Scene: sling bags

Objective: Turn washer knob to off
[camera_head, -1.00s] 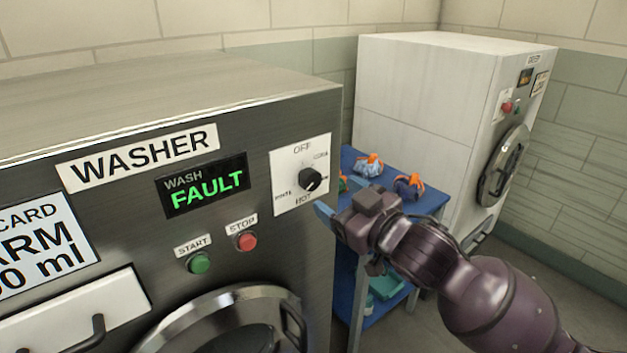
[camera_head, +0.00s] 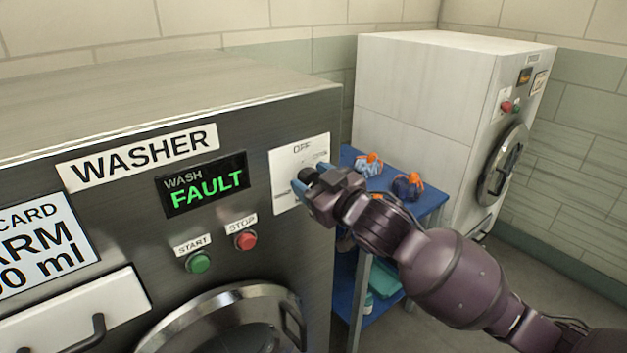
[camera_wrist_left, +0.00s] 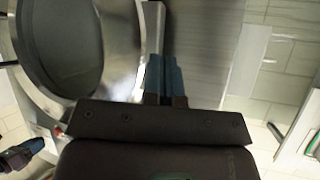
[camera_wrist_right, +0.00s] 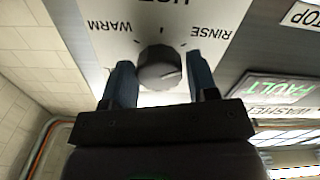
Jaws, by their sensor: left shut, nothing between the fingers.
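The washer (camera_head: 215,105) is a grey metal machine with a green FAULT display. Its black round knob (camera_wrist_right: 160,68) sits on a white dial panel (camera_head: 297,155) marked OFF at the top. My right gripper (camera_head: 312,178) is at the dial and hides much of the knob in the head view. In the right wrist view, upside down, its blue fingers stand apart, one on each side of the knob; firm contact cannot be told. My left gripper (camera_wrist_left: 163,62) is shut and empty, in front of the washer near its round door (camera_wrist_left: 70,45); it is outside the head view.
Green start (camera_head: 200,261) and red stop (camera_head: 246,240) buttons sit below the display. A blue cart (camera_head: 428,205) with bundled items stands between the washer and a white machine (camera_head: 415,95). Open floor lies at the lower right.

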